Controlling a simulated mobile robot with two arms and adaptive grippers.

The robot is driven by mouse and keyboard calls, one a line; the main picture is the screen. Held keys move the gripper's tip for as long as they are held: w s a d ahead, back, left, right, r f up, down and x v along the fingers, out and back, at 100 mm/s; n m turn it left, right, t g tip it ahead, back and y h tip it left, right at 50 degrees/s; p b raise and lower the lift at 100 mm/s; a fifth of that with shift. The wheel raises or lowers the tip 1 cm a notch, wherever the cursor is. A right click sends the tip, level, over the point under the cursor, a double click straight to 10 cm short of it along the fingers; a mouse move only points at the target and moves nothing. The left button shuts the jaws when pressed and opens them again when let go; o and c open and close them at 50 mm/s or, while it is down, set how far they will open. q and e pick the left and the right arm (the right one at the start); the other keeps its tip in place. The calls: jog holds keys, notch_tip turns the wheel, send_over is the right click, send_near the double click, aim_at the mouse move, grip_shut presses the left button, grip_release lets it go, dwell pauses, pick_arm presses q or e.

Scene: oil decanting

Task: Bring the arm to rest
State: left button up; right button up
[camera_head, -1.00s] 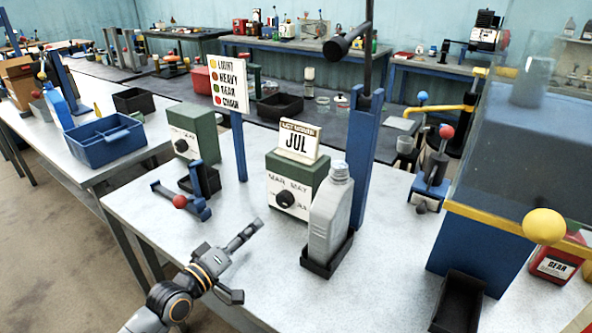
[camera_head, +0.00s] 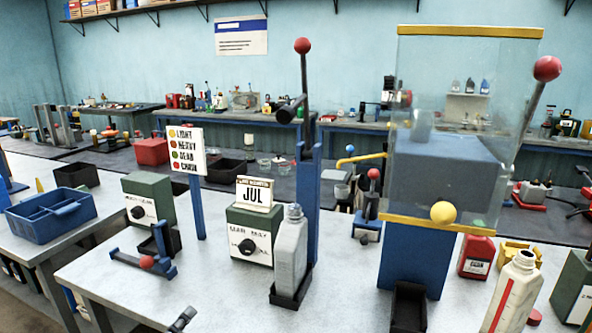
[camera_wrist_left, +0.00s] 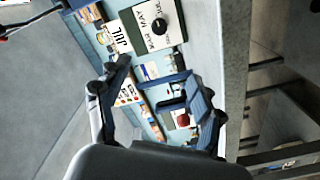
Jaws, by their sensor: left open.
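My left gripper (camera_head: 183,319) shows only as a small grey tip at the bottom edge of the head view, by the front of the near table (camera_head: 225,290). In the left wrist view the left gripper (camera_wrist_left: 155,80) has its two dark fingers spread apart, with nothing held between them. The rest of the left arm is hidden below the head view. My right gripper is not in view.
A grey bottle (camera_head: 291,250) stands upright in a black tray (camera_head: 305,284) beside a green dial box (camera_head: 251,233). A blue stand with a red ball (camera_head: 146,262) is nearest the gripper. A clear tank (camera_head: 455,110) and a white bottle (camera_head: 515,295) stand right.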

pick_arm(q)
jog(key=s+a+f+m+g+y, duration=0.1)
jog(key=s+a+f+g+y, duration=0.1)
jog(key=f, duration=0.9)
jog(key=s+a+f+g+y, duration=0.1)
jog(key=a+f+g+y, duration=0.15)
jog(key=f, duration=0.85)
jog(key=s+a+f+m+g, duration=0.1)
jog(key=s+f, duration=0.4)
jog(key=f, duration=0.3)
jog(key=s+f+m+g, duration=0.1)
jog(key=s+f+g, duration=0.1)
jog(key=s+f, duration=0.45)
jog(key=s+d+f+m+g, duration=0.2)
jog(key=s+f, duration=0.5)
jog(key=s, duration=0.4)
jog(key=s+d+f+m+g+y, duration=0.1)
jog(key=s+d+f+m+g, duration=0.1)
jog(key=s+f, duration=0.5)
jog(key=s+d+f+m+g, duration=0.2)
jog(key=s+f+g, duration=0.2)
jog(key=s, duration=1.2)
notch_tip(320, 180, down, 4)
jog(key=shift+d+r+m+y, duration=0.15)
jog(key=shift+r+m+y, duration=0.05)
jog(key=shift+m+y, duration=0.15)
